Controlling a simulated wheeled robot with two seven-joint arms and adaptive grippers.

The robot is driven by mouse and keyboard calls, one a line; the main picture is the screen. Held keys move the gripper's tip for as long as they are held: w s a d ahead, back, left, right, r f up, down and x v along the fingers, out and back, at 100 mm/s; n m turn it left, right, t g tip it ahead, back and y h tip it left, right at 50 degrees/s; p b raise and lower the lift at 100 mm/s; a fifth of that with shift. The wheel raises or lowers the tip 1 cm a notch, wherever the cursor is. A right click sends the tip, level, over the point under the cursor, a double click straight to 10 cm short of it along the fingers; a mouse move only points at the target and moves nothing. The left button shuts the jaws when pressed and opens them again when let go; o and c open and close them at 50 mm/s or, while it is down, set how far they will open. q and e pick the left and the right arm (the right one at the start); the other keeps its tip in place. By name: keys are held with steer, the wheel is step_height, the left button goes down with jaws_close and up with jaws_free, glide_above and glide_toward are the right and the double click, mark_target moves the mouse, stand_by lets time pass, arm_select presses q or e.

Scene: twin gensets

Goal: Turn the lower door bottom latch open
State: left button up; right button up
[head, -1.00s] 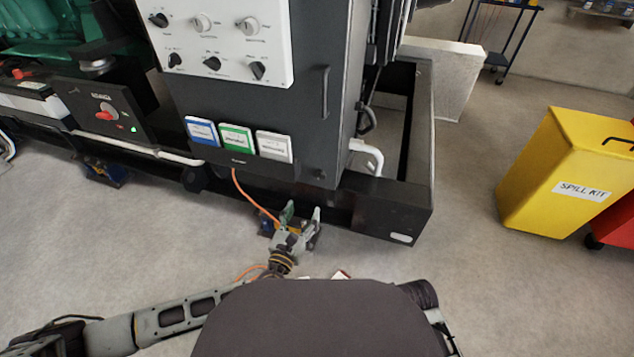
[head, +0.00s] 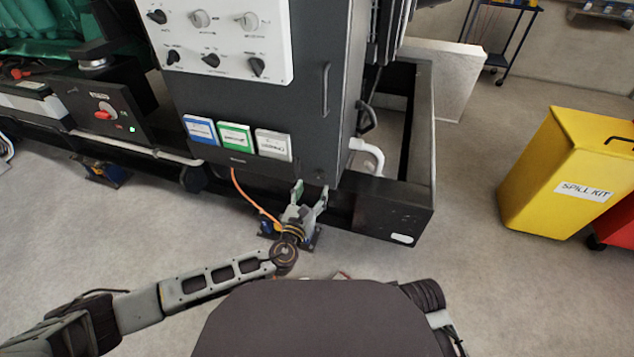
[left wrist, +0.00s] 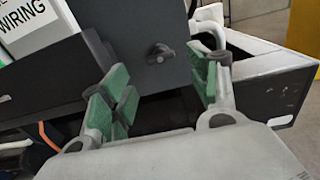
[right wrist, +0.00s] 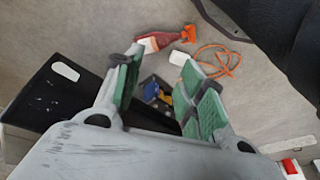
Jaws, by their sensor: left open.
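The bottom latch is a small dark knob (left wrist: 160,53) low on the dark grey cabinet door (left wrist: 140,25) in the left wrist view. In the head view the latch (head: 320,175) is a small dark spot near the door's lower right corner. My left gripper (head: 310,192) is open just below it, fingers pointing up towards the door. In the left wrist view the latch shows between and beyond the green-padded fingertips (left wrist: 165,85), apart from them. My right gripper (right wrist: 160,72) is open and empty above the floor; in the head view it is hidden.
The black base frame (head: 395,208) runs under the cabinet. An orange cable (head: 245,195) hangs at the left.

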mark_target(324, 171)
arm_select(q)
steer(key=shift+b+x, duration=0.55)
steer(key=shift+x, duration=2.25)
arm_select(e)
steer(key=shift+a+r+t, duration=0.1)
steer(key=shift+r+t, duration=0.2)
steer(key=shift+r, duration=0.7)
arm_select(q)
steer(key=c, duration=1)
arm_select(e)
steer(key=shift+s+f, duration=0.1)
steer(key=shift+f, duration=0.05)
arm_select(q)
steer(key=shift+n, duration=0.3)
steer(key=shift+n+b, duration=2.85)
steer(key=shift+n, duration=5.85)
arm_select(e)
steer(key=w+a+f+t+y, duration=0.1)
steer(key=a+f+t, duration=0.1)
steer(key=f, duration=0.7)
steer(key=shift+w+a+y, duration=0.25)
steer(key=shift+a+y, duration=0.15)
steer(key=shift+a, duration=0.2)
steer(key=shift+s+f, duration=0.1)
steer(key=shift+s, duration=0.05)
